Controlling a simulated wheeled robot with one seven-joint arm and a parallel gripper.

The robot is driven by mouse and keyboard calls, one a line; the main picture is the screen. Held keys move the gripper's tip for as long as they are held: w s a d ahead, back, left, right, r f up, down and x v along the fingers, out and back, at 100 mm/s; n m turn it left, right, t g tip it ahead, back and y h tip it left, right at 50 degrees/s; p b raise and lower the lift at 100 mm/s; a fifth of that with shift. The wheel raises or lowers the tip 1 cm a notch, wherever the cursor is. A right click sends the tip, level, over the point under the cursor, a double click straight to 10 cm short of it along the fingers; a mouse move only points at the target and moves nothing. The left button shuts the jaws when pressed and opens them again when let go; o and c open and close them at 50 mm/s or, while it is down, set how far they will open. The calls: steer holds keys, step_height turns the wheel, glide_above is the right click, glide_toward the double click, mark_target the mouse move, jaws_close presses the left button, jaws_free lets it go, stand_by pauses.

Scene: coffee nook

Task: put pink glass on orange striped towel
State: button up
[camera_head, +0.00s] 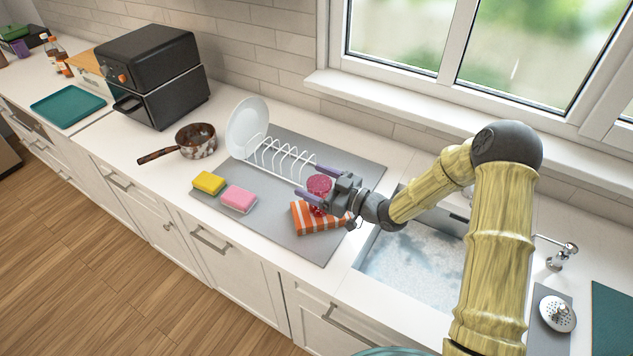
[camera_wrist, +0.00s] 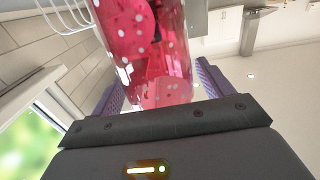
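The pink glass (camera_head: 319,184) stands between the fingers of my gripper (camera_head: 308,181), at the back edge of the orange striped towel (camera_head: 318,220). My gripper is open around it, with one purple finger on each side. In the wrist view the pink glass (camera_wrist: 160,50) shows white dots, and a gap is visible between it and the left finger. The towel lies folded on the grey mat. The gripper partly covers the glass, and whether the glass's base touches the towel cannot be told.
A white dish rack (camera_head: 280,160) with a plate (camera_head: 247,128) is behind the glass on the grey mat (camera_head: 262,218). Yellow (camera_head: 208,183) and pink (camera_head: 239,199) sponges lie left of the towel. The sink (camera_head: 415,262) is to the right. A pan (camera_head: 195,140) stands further left.

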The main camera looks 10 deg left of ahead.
steer(key=shift+r, duration=0.2)
steer(key=shift+s+d+f, duration=0.1)
steer(key=shift+d+f, duration=0.05)
steer(key=shift+d, duration=0.2)
steer(key=b+v, duration=0.3)
steer(key=v, duration=0.8)
steer(key=shift+s, duration=0.15)
steer(key=shift+d, duration=0.15)
